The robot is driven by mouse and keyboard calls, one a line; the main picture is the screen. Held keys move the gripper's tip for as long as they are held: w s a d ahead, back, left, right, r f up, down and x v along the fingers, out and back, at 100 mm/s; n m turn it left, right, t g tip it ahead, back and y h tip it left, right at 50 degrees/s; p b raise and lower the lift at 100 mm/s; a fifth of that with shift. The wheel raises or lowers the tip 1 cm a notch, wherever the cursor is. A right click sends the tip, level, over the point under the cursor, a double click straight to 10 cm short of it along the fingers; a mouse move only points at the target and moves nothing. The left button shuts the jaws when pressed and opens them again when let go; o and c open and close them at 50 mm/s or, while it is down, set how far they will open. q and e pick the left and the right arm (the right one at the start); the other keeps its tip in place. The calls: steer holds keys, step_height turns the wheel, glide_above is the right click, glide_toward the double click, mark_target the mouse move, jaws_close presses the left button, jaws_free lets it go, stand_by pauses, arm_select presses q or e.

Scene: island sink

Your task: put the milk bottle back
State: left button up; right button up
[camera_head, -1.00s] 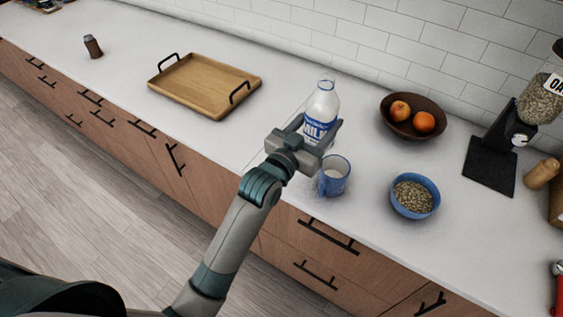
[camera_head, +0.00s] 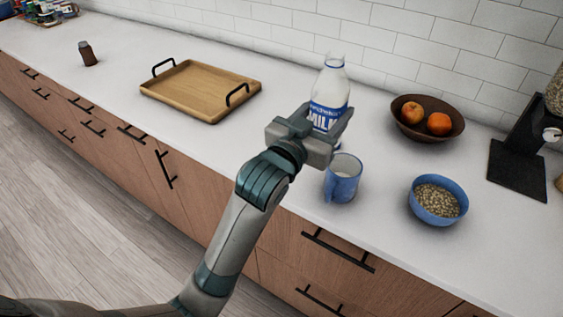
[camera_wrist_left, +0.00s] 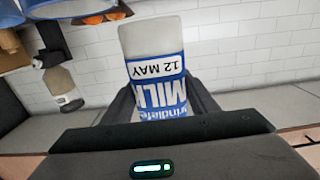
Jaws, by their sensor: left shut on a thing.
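The milk bottle (camera_head: 331,88) is white with a blue label and stands roughly upright in the head view. My left gripper (camera_head: 326,122) is shut on it around its lower part, behind the blue mug in the picture. In the left wrist view the bottle (camera_wrist_left: 157,75) appears upside down between the two dark fingers, its label reading MILK and 12 MAY. The bottle's base is hidden by the gripper, so I cannot tell how far it is above the counter. My right gripper is not in view.
A blue mug (camera_head: 343,180) stands just below the gripper. A blue bowl of grain (camera_head: 438,201), a brown fruit bowl (camera_head: 427,118) and a black dispenser stand (camera_head: 516,165) are to the right. A wooden tray (camera_head: 200,91) and a small brown shaker (camera_head: 88,54) are left. The counter between is clear.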

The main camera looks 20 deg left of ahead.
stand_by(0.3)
arm_select(q)
steer(key=w+a+f+p, duration=0.1)
steer(key=w+a+f, duration=0.2)
steer(key=a+f, duration=0.4)
steer(key=a, duration=0.4)
steer(key=shift+w+p, duration=0.2)
steer(key=shift+p, duration=0.2)
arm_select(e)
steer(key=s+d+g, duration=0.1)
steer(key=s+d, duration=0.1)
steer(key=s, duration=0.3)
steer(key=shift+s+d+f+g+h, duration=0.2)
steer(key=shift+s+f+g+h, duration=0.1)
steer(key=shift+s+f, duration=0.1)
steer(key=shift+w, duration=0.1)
